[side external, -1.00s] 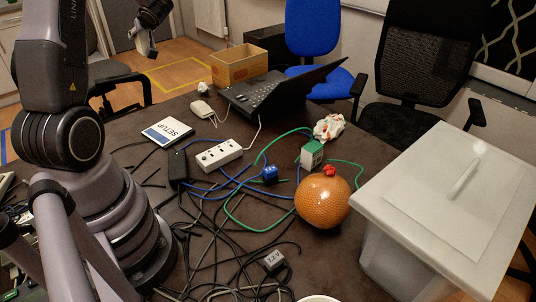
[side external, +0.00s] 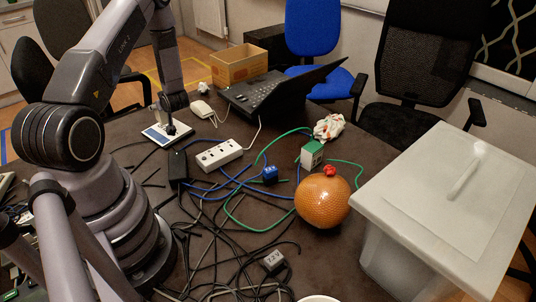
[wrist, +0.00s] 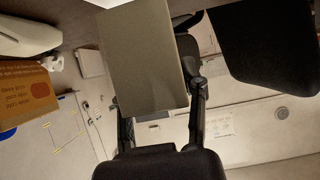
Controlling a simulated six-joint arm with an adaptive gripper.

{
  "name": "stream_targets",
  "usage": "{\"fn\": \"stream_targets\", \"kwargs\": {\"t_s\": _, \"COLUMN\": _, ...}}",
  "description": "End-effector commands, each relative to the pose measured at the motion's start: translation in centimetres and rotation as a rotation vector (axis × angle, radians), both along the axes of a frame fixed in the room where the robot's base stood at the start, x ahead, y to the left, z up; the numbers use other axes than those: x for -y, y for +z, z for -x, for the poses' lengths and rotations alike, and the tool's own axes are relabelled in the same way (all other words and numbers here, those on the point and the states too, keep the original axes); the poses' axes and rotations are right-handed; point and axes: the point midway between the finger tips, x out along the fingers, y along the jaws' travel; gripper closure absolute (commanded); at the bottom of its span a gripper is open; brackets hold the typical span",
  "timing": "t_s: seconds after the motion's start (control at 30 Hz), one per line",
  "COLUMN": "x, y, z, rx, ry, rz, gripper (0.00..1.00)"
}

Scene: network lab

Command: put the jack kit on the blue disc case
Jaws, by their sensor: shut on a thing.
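The blue disc case (side external: 154,137), flat and white with a blue band, lies on the table at the left. My gripper (side external: 171,130) points down over it and covers most of its lettering. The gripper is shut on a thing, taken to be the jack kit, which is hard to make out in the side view. In the wrist view a plain grey-brown box face, apparently the jack kit (wrist: 143,55), stands large in the upper middle. Whether it touches the case cannot be told.
A white power strip (side external: 218,155) and black adapter (side external: 178,166) lie right of the case. Behind are a white mouse-like device (side external: 201,109), a cardboard box (side external: 238,65) and a laptop (side external: 270,93). Loose cables cover the front; an orange ball (side external: 322,202) sits farther right.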

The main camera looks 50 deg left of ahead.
Motion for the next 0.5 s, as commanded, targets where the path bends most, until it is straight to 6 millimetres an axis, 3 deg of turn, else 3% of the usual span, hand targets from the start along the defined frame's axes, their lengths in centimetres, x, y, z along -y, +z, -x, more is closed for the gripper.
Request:
{"fn": "stream_targets", "kwargs": {"t_s": 0.27, "x": 0.0, "y": -3.6, "z": 0.0, "rx": -0.001, "ry": 0.000, "rz": 0.001, "gripper": 0.98}}
{"fn": "stream_targets", "kwargs": {"t_s": 0.5, "x": 0.0, "y": -4.0, "z": 0.0, "rx": 0.001, "ry": 0.000, "rz": -0.002, "gripper": 0.98}}
